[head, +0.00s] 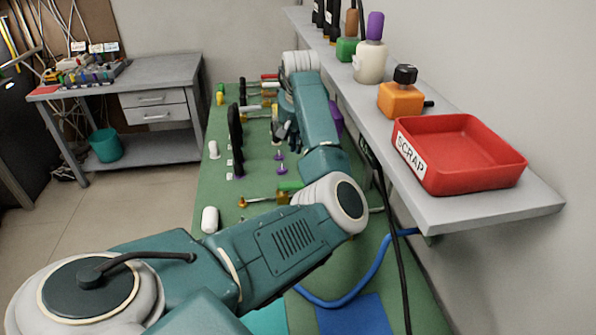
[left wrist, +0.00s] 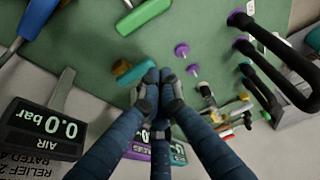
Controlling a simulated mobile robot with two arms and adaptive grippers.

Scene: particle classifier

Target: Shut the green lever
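A bright green handle (left wrist: 143,15), which looks like the green lever, shows at the top of the left wrist view. A small green part (head: 290,186) beside brass fittings shows in the head view, partly covered by my arm; I cannot tell if it is the same handle. My left gripper (left wrist: 160,88) has its fingertips drawn together over the green bench, apart from the handle in the picture. No object shows between them. In the head view the left gripper (head: 287,135) is partly hidden by my arm. My right gripper is not in view.
A teal cylinder (left wrist: 136,73) lies close beside my fingertips in the picture. Purple knobs (left wrist: 181,50) and black curved handles (left wrist: 265,65) stand to the right. A gauge (left wrist: 45,125) reads 0.0 bar. A shelf (head: 470,213) with a red scrap tray (head: 480,170) overhangs the bench.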

